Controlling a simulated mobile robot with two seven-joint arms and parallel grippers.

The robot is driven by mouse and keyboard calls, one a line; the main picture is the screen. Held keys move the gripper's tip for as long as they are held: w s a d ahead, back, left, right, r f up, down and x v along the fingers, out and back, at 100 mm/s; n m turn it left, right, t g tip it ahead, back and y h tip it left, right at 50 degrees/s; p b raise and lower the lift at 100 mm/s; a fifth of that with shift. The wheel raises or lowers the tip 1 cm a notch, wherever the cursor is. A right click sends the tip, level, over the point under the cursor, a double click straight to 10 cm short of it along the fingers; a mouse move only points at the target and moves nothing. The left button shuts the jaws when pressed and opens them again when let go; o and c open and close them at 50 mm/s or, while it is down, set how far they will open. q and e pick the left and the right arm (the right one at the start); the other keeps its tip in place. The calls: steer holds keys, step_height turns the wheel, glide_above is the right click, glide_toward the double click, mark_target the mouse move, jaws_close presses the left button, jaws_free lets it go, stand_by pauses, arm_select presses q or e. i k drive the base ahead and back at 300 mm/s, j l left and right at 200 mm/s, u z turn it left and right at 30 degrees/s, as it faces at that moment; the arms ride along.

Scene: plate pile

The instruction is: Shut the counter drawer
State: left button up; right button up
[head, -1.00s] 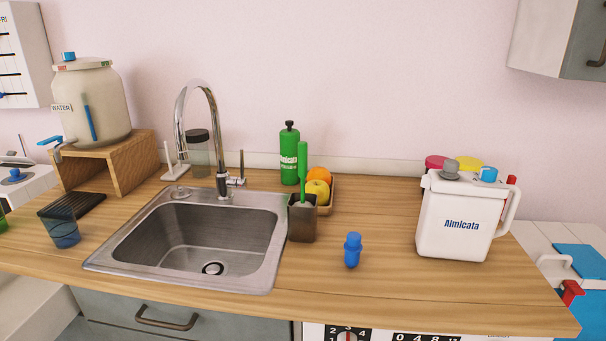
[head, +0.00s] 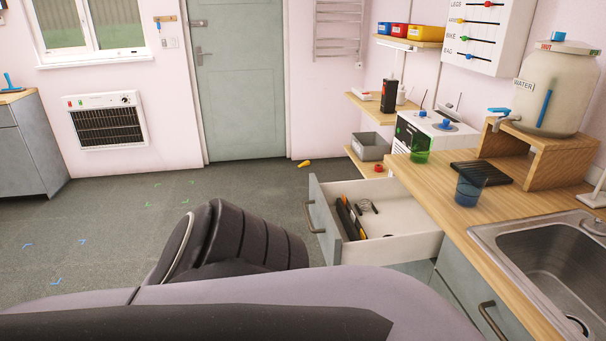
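The counter drawer (head: 412,243) is pulled out from the left end of the counter in the head view. Its grey front (head: 325,222) faces left and carries a curved handle (head: 311,217). Inside are a dark, long tool (head: 350,218) with orange parts and a small coil (head: 367,206). A large part of my arm crosses the bottom of the view, with a dark ribbed joint a little left of the drawer front. Neither gripper shows, and the floor below the drawer is partly hidden by the arm.
A closed door (head: 240,85) stands behind. Floor (head: 110,225) left of the drawer is mostly open.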

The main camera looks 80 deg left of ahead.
mark_target(396, 229)
steer(key=u, duration=2.4)
steer(key=i+j+z, duration=0.15)
steer(key=z, duration=0.2)
steer(key=i+j+z, duration=0.2)
steer(key=z, duration=0.15)
steer(key=i+j+z, duration=0.35)
steer(key=k+l, duration=0.05)
steer(key=l, duration=0.05)
